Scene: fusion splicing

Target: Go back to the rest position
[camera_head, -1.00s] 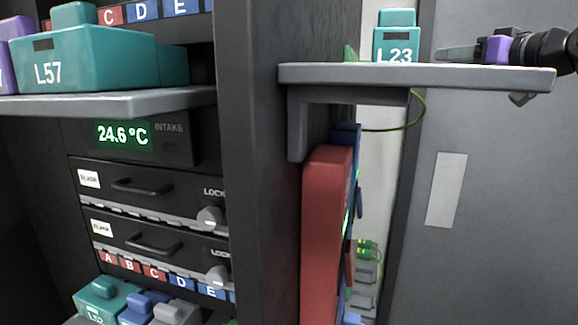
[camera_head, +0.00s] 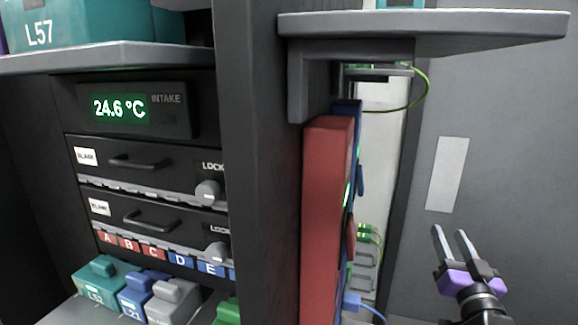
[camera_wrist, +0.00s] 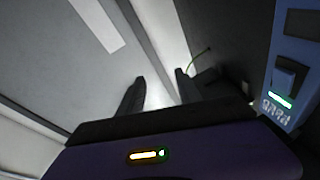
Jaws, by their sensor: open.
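My gripper (camera_head: 453,245) is at the lower right in the head view, with two grey fingers pointing up and apart and a purple body. It is open with nothing between the fingers. It stands in front of the grey door panel, right of the red unit and below the grey shelf. In the wrist view my gripper (camera_wrist: 160,88) shows two dark, spread fingers with no object between them.
A grey shelf (camera_head: 440,22) juts out at the upper right, with a green cable (camera_head: 425,95) hanging below. A red unit (camera_head: 325,220) stands beside the dark rack post (camera_head: 250,170). A blue unit (camera_wrist: 292,75) is close at right in the wrist view. Teal block L52 (camera_head: 103,278) is lower left.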

